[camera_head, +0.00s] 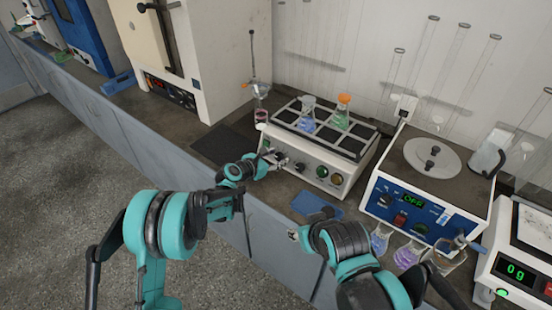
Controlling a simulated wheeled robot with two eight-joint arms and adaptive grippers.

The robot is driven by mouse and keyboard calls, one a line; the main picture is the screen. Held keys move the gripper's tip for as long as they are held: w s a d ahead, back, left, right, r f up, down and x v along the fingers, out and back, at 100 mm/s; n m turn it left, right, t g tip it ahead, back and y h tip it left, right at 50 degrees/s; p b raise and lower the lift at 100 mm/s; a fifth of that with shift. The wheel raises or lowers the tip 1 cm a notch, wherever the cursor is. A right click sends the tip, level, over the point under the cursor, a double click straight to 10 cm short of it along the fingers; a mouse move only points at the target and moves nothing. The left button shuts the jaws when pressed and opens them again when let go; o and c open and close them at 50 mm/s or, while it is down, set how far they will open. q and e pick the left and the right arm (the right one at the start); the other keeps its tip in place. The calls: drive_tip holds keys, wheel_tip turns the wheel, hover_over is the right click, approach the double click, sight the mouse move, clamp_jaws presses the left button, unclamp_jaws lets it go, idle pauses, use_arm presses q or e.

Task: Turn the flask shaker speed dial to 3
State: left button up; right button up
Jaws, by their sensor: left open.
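The flask shaker (355,171) is a pale box on the bench in the middle of the head view, with a rack on top.
Two flasks, one blue (307,122) and one green with an orange cap (341,118), stand in the rack. A blue-fronted device (432,205) showing OFF is at right, with several flasks before it. A balance (515,270) reads 0 g. A blue pad (318,206) lies in front.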

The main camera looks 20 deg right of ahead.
use_arm(q)
clamp_jaws()
